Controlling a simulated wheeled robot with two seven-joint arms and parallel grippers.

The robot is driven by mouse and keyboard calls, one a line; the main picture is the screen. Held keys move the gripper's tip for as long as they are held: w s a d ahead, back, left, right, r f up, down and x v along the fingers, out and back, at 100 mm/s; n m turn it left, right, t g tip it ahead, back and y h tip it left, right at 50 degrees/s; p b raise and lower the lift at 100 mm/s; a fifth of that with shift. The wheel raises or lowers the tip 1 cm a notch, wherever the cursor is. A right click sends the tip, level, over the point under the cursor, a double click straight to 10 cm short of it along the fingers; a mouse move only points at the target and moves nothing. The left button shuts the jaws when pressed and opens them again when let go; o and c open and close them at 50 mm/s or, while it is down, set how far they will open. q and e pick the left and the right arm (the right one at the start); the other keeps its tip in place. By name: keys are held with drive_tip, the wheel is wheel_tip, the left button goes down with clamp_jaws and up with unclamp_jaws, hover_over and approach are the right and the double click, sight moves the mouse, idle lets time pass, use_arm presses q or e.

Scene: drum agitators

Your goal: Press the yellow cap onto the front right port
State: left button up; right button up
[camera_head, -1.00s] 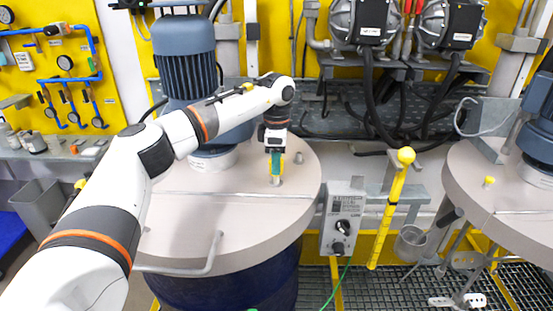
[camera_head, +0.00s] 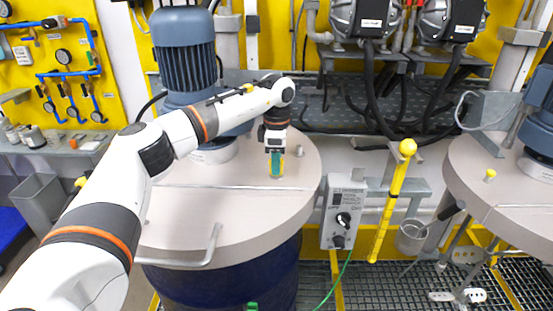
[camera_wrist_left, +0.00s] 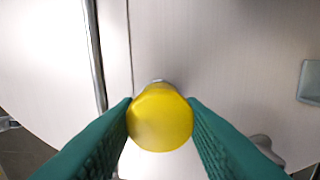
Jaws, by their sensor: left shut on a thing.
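My left gripper (camera_head: 276,174), with green fingers, points down over the front right part of the drum lid. It is shut on the yellow cap (camera_wrist_left: 160,118), which sits between the fingertips in the left wrist view. The front right port is mostly hidden behind the cap and fingers. A small sliver of metal (camera_wrist_left: 157,81) shows at the cap's far edge. I cannot tell whether the cap is seated on the port. My right gripper is not in view.
The pale round drum lid (camera_head: 235,205) carries a blue motor (camera_head: 185,55), a bare metal port (camera_head: 299,150) behind my gripper and a front handle (camera_head: 190,262). A grey control box (camera_head: 343,215) stands right of it. Another lid (camera_head: 470,185) has a yellow cap (camera_head: 490,174).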

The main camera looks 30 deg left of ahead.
use_arm(q)
drive_tip(key=shift+f, duration=0.45)
idle(0.6)
drive_tip(key=shift+s+f, duration=0.15)
drive_tip(key=shift+f, duration=0.15)
idle(0.3)
drive_tip(key=o, duration=0.7)
drive_tip(key=shift+b, duration=0.3)
drive_tip(key=o, duration=0.3)
drive_tip(key=shift+o, duration=0.2)
drive_tip(key=shift+w, duration=0.2)
drive_tip(key=shift+s+r, duration=0.1)
drive_tip(key=shift+r, duration=0.05)
wheel_tip(320, 180, up, 4)
drive_tip(key=p, duration=0.3)
drive_tip(key=shift+r, duration=0.1)
